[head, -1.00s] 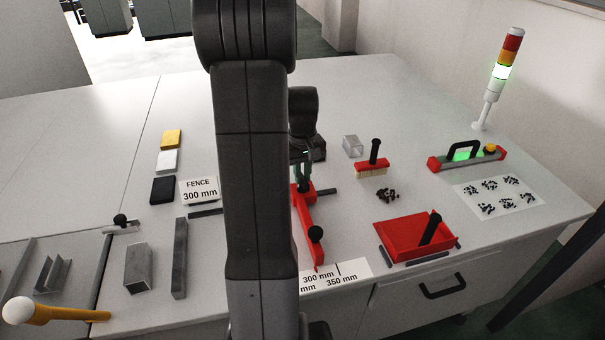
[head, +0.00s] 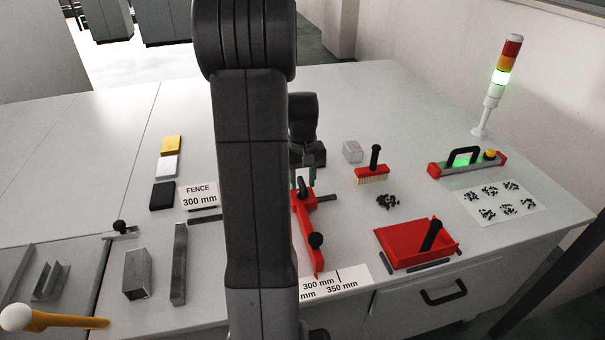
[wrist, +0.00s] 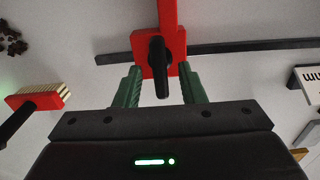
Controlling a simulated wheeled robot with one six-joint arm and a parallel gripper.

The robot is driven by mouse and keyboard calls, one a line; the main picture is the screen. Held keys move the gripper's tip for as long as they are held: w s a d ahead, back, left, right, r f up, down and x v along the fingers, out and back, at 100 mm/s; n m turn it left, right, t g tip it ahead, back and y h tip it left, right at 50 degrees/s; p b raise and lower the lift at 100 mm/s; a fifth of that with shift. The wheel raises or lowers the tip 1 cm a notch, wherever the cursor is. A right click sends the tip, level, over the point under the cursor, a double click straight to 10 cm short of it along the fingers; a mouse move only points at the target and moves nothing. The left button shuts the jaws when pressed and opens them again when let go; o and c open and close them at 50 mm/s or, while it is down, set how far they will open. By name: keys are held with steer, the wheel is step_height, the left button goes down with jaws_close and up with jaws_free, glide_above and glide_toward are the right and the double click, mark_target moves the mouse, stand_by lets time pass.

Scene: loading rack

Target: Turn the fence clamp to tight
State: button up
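The red fence (head: 308,235) stands on the bench beside my arm, with a black knob at its near end. The fence clamp's black lever (head: 302,186) sits on the red block at the fence's far end. In the wrist view the lever (wrist: 159,66) points down the picture from the red block (wrist: 146,45), in line with the fence bar. My gripper (head: 303,178) is at the clamp. In the wrist view its green fingers (wrist: 160,75) are apart, one on each side of the lever, with gaps visible. My arm hides part of the bench left of the fence.
A dark rail (wrist: 240,46) runs crosswise under the block. A brush (head: 372,173), dark bits (head: 388,201) and a red tray (head: 400,240) lie to the right. A 300/350 mm label (head: 335,283) lies near the fence's front end. Metal profiles (head: 136,275) stand left.

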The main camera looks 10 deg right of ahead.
mark_target(303, 183)
step_height(303, 183, up, 14)
steer(key=b, duration=0.1)
steer(key=shift+f, duration=0.2)
stand_by(0.3)
step_height(303, 183, down, 14)
steer(key=shift+r+p, duration=0.1)
steer(key=shift+p, duration=0.45)
steer(key=shift+n, duration=0.5)
steer(key=shift+m, duration=0.3)
